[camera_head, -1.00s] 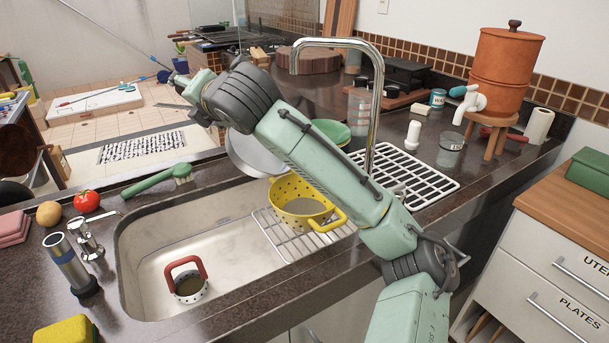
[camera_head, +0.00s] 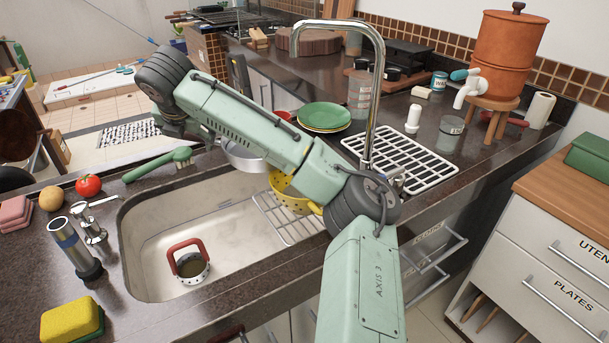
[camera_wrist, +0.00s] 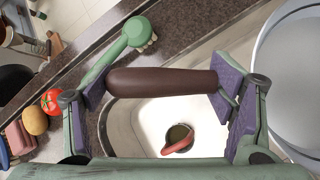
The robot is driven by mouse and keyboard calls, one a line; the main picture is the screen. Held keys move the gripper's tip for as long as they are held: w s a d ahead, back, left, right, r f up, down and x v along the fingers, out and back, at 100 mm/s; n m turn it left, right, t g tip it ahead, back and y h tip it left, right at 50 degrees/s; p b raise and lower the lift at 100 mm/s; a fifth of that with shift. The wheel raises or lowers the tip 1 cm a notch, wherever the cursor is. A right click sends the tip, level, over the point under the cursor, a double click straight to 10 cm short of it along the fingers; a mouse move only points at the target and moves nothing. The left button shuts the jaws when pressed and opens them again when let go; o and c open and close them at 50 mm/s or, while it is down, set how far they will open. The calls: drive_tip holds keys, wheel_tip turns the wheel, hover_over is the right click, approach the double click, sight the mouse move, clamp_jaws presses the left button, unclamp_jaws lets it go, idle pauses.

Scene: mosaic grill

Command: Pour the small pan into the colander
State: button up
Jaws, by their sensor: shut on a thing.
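The small metal pan (camera_head: 243,160) is partly hidden behind my arm in the head view, above the back of the sink. Its round metal body (camera_wrist: 295,85) shows at the right edge of the wrist view. My gripper (camera_wrist: 160,82) is shut on the pan's brown handle (camera_wrist: 160,80), which lies between its two purple-padded fingers. My gripper is hidden in the head view. The yellow colander (camera_head: 287,200) with holes sits on a wire rack in the sink, close to the pan at its lower right. My arm covers much of it. The pan's contents cannot be seen.
The tall faucet (camera_head: 377,90) stands behind the sink, right of the pan. A red-handled strainer (camera_head: 190,262) lies in the sink basin (camera_head: 150,240). A green brush (camera_head: 160,165), a tomato (camera_head: 88,184) and green plates (camera_head: 324,117) are on the counter.

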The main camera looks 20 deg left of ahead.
drive_tip(key=shift+f, duration=0.2)
drive_tip(key=shift+r, duration=0.1)
drive_tip(key=shift+r, duration=1.9)
